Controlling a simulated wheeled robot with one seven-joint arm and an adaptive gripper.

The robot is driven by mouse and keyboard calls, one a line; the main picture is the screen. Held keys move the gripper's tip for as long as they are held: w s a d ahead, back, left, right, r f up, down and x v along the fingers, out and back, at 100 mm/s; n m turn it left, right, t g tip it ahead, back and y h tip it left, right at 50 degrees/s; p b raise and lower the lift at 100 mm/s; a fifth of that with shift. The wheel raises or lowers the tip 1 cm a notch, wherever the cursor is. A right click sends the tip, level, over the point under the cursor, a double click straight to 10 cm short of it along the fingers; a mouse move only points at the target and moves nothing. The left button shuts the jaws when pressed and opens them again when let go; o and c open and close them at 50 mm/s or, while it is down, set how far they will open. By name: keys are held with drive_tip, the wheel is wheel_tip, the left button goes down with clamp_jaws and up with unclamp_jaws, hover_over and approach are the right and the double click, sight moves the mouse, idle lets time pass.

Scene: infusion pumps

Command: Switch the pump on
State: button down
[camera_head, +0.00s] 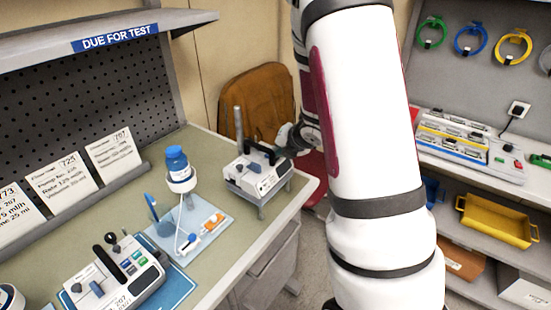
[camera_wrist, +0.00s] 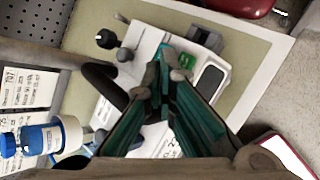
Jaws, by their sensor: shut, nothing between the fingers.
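A white pump (camera_head: 262,178) sits on a grey stand at the right end of the bench. My arm reaches to it from the right, and my gripper is partly hidden there in the head view. In the wrist view my gripper (camera_wrist: 163,78) is shut and empty, its fingertips over the pump's top. A green button (camera_wrist: 188,61) shows just beyond and right of the fingertips. I cannot tell whether the fingertips touch the pump.
A second pump (camera_head: 121,272) lies on a blue mat at the front left. A blue-capped bottle (camera_head: 177,163) stands near it on the bench. Cards with printed figures (camera_head: 113,155) lean along the back. A shelf with coloured cable coils and a yellow tray (camera_head: 497,221) is at right.

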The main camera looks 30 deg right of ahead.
drive_tip(key=shift+f, duration=0.25)
drive_tip(key=shift+r, duration=0.1)
idle(0.5)
drive_tip(key=shift+r+p, duration=0.55)
drive_tip(key=shift+r, duration=0.25)
drive_tip(key=shift+s+r+p, duration=0.15)
drive_tip(key=shift+r+p, duration=1.05)
drive_tip(key=shift+r, duration=0.35)
drive_tip(key=shift+r+p, duration=0.6)
drive_tip(key=shift+r, duration=0.3)
